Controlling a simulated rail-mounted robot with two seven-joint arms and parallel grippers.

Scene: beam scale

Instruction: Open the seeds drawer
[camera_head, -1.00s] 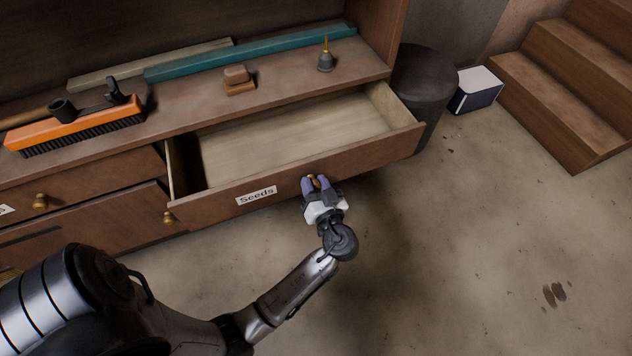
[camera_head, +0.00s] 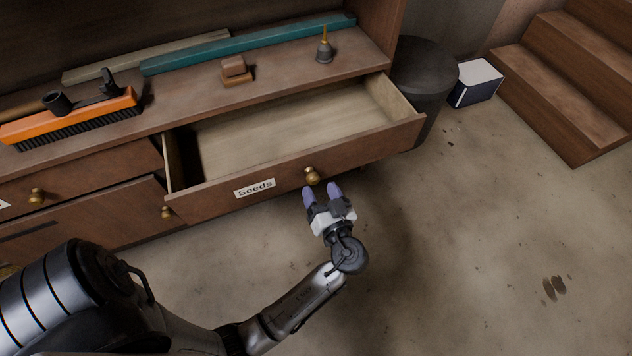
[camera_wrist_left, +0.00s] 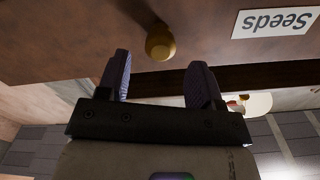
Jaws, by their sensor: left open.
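The seeds drawer (camera_head: 365,149) stands pulled out of the wooden cabinet, and its inside looks empty. Its front bears a white "Seeds" label (camera_head: 255,188) and a round brass knob (camera_head: 312,176). My left gripper (camera_head: 322,191) is open just in front of and slightly below the knob, with its two purple-padded fingers apart and not around it. In the left wrist view, the knob (camera_wrist_left: 160,44) lies beyond the open fingertips (camera_wrist_left: 160,75), and the label (camera_wrist_left: 277,22) appears upside down. My right gripper is not in view.
An orange brush (camera_head: 70,119), a small wooden block (camera_head: 235,70), a small oil can (camera_head: 324,46) and a teal bar (camera_head: 245,45) lie on the cabinet top. A dark bin (camera_head: 424,80) and a white-topped box (camera_head: 477,83) stand right of it.

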